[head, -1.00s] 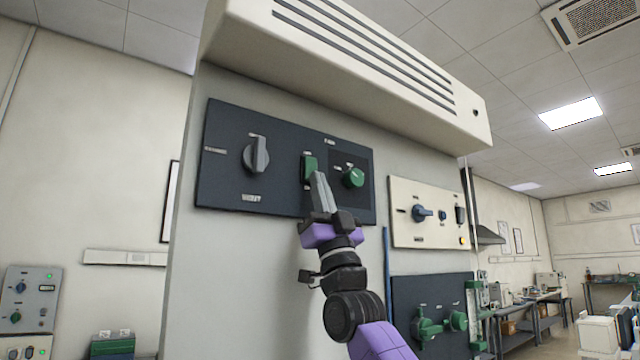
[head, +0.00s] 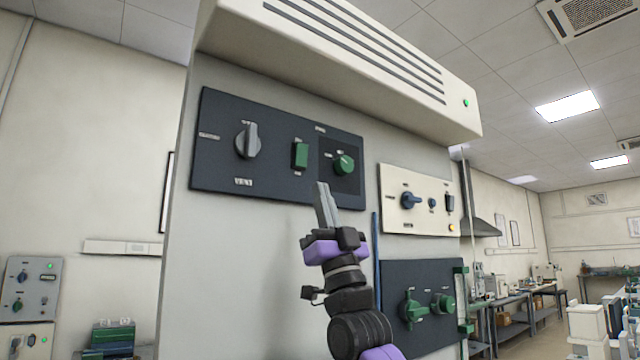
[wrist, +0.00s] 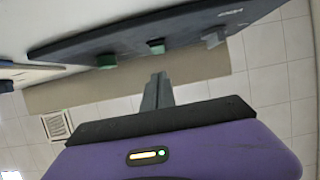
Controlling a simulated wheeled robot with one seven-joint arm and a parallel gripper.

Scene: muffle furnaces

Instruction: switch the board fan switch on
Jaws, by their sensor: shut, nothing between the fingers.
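The dark upper board (head: 215,165) carries a green rocker switch (head: 300,155) between a grey rotary knob (head: 248,141) and a green round knob (head: 344,164). Most labels are too small to read, and the rocker's tilt is hard to tell. My gripper (head: 322,186) is shut and empty, just below the board's lower edge area and apart from the rocker. In the wrist view the closed fingers (wrist: 158,80) point toward the board, below the green rocker (wrist: 156,47) and the green knob (wrist: 106,61).
A vented hood (head: 360,60) overhangs the board; a small green lamp (head: 466,103) glows on its right end. A cream panel (head: 392,215) with a blue knob and a lower dark panel (head: 388,275) with green handles lie to the right. Wall left of my gripper is bare.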

